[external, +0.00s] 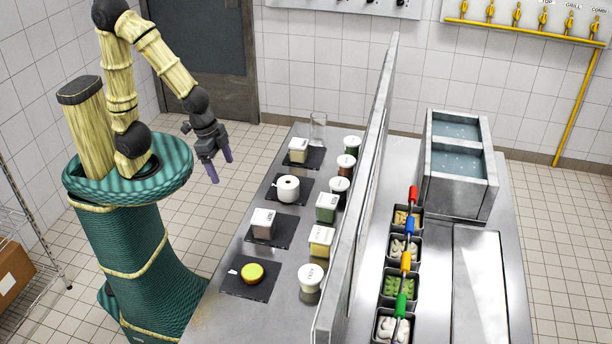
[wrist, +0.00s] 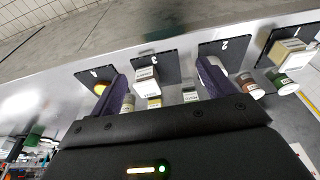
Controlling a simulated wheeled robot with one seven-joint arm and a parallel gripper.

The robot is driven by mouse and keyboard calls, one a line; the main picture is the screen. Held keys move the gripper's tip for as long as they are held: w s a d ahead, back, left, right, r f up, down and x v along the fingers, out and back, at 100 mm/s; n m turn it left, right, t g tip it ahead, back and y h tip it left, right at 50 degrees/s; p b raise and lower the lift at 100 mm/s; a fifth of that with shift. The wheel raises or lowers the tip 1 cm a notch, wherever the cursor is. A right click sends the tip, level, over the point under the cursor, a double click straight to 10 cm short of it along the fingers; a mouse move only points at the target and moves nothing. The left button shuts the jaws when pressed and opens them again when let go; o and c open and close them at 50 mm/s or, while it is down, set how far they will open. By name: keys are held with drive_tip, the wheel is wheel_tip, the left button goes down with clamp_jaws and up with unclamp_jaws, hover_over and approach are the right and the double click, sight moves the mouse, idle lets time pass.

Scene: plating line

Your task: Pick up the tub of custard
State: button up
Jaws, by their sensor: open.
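My gripper (external: 218,172) hangs in the air left of the steel counter, open and empty. Its two purple fingers (wrist: 162,72) stand wide apart in the wrist view, with nothing between them. Several lidded tubs stand along the counter by the upright partition. No label clearly reads custard. A square tub with yellow contents (external: 320,241) looks the likeliest; it seems to show in the wrist view (wrist: 154,102). A white round tub (external: 310,279) stands in front of it, and a square green tub (external: 326,208) behind it.
Dark slates carry a white-lidded box (external: 263,222), a yellow round item (external: 252,272), a white pot (external: 288,189) and another box (external: 298,150). A clear glass (external: 318,128) stands at the back. The tall partition (external: 362,200) closes the counter's right side. Floor between my base and counter is clear.

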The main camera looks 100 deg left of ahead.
drive_tip(key=w+v, duration=0.1)
drive_tip(key=v, duration=0.3)
drive_tip(key=w+d+f+n+t+h+p, duration=0.2)
drive_tip(key=w+d+f+n+t+p, duration=0.1)
drive_tip(key=w+d+n, duration=0.6)
drive_tip(key=w+d+f+n+t+h+p, duration=0.25)
drive_tip(key=w+d+n, duration=0.4)
drive_tip(key=w, duration=0.45)
wheel_tip(320, 180, up, 6)
drive_tip(key=n+t+y+p, duration=0.3)
drive_tip(key=n+t+y, duration=0.2)
drive_tip(key=n, duration=1.6)
hover_over(326, 235)
drive_tip(key=s, duration=0.4)
drive_tip(key=shift+m+h, duration=0.25)
wheel_tip(326, 235, down, 8)
drive_tip(key=shift+a+f, duration=0.1)
drive_tip(key=shift+f, duration=0.15)
drive_tip(key=shift+f+t, duration=0.2)
drive_tip(key=shift+t, duration=0.05)
drive_tip(key=shift+f+p, duration=0.75)
drive_tip(key=shift+f, duration=2.2)
